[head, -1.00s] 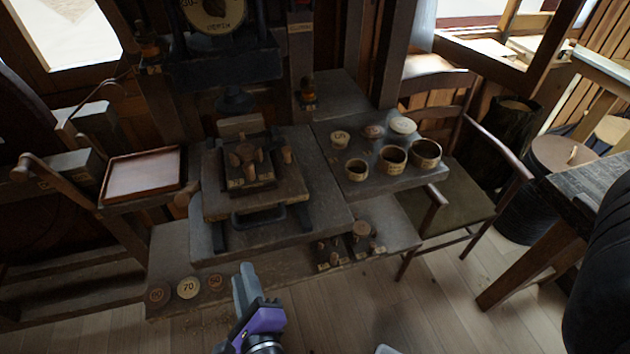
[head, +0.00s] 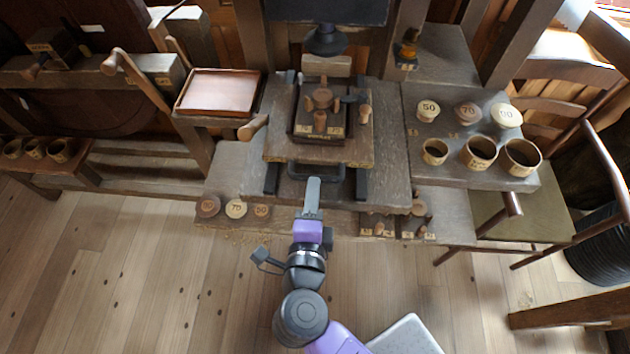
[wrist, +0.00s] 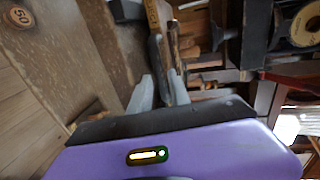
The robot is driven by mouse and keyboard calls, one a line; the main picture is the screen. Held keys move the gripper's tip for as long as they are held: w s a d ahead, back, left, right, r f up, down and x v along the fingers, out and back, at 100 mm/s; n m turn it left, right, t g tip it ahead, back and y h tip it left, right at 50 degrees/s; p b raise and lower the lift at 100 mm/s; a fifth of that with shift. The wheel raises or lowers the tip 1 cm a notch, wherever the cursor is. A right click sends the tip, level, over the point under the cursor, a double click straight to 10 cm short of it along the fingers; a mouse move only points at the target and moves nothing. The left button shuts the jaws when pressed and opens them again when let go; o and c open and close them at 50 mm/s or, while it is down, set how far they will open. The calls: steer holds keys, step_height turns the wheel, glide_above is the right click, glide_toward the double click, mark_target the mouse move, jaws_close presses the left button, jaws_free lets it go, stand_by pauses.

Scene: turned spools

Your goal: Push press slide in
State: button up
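The press slide (head: 350,150) is a wooden plate on dark rails, carrying a block with small turned knobs. It sticks out toward me, in front of the black press ram (head: 325,42). A dark bar handle (head: 316,173) runs under its front edge. My gripper (head: 313,184) is at this handle, pointing at it from the front. In the wrist view my two grey fingertips (wrist: 160,86) stand apart, with the dark handle bar (wrist: 155,52) at or just beyond the gap. I cannot tell whether they touch it.
A shallow wooden tray (head: 218,92) stands left of the slide, with a wooden lever handle (head: 253,127) between them. Numbered cups and lids sit on the right shelf (head: 440,165). Numbered discs (head: 236,208) lie on the lower front ledge. The floor (head: 150,280) at left is open.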

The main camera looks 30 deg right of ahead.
steer(key=shift+x, duration=1.3)
steer(key=shift+a, duration=0.1)
jaws_close()
stand_by(0.4)
